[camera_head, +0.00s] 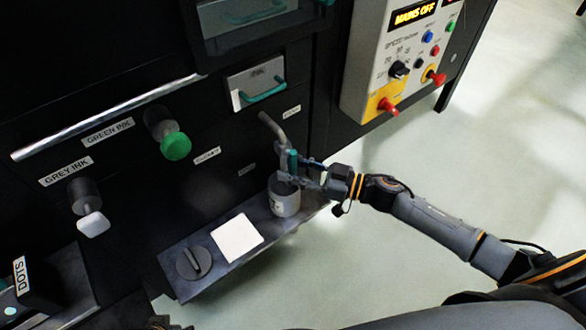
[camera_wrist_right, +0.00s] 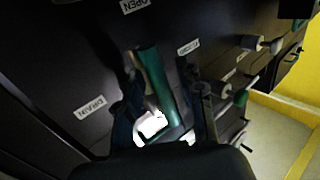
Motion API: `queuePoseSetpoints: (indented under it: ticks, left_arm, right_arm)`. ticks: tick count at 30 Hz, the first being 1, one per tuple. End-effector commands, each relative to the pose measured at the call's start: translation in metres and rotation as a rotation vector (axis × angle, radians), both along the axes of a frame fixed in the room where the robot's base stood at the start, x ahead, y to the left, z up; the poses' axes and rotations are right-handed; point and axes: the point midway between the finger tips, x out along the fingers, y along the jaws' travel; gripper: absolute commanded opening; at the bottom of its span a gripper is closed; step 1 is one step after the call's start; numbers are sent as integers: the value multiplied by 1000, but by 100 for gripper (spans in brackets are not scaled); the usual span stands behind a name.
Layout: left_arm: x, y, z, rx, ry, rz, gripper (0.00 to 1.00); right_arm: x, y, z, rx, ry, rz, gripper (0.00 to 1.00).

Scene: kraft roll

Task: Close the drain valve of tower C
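The drain valve's teal lever (camera_wrist_right: 155,82) stands out from the dark panel, between the OPEN label (camera_wrist_right: 135,5) and the CLOSED label (camera_wrist_right: 188,47). The DRAIN label (camera_wrist_right: 90,108) is left of it in the right wrist view. The lever also shows upright in the head view (camera_head: 293,160), beside a bent metal pipe (camera_head: 272,128). My right gripper (camera_head: 303,172) is at the lever. Its fingers (camera_wrist_right: 162,105) lie on either side with apparent gaps; contact is unclear. A dark piece at the bottom left (camera_head: 165,323) may be my left gripper; its fingers are unclear.
Green (camera_head: 176,146) and white (camera_head: 93,225) knobs protrude left. A control box (camera_head: 375,75) is upper right.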

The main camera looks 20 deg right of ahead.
Motion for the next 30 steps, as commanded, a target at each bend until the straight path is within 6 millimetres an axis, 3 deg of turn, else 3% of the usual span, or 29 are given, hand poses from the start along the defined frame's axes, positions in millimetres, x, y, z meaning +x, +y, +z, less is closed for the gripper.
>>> queuePoseSetpoints:
  ticks: [8, 12, 14, 30]
  left_arm:
    - [0, 0, 0, 0, 0, 0, 39]
    - [0, 0, 0, 0, 0, 0, 39]
    - [0, 0, 0, 0, 0, 1, 39]
    - [0, 0, 0, 0, 0, 0, 39]
  right_arm:
    - [1, 1, 0, 0, 1, -1, 38]
    - [1, 1, 0, 0, 1, -1, 10]
    - [1, 1, 0, 0, 1, -1, 0]
    - [0, 3, -1, 52, 22, -1, 0]
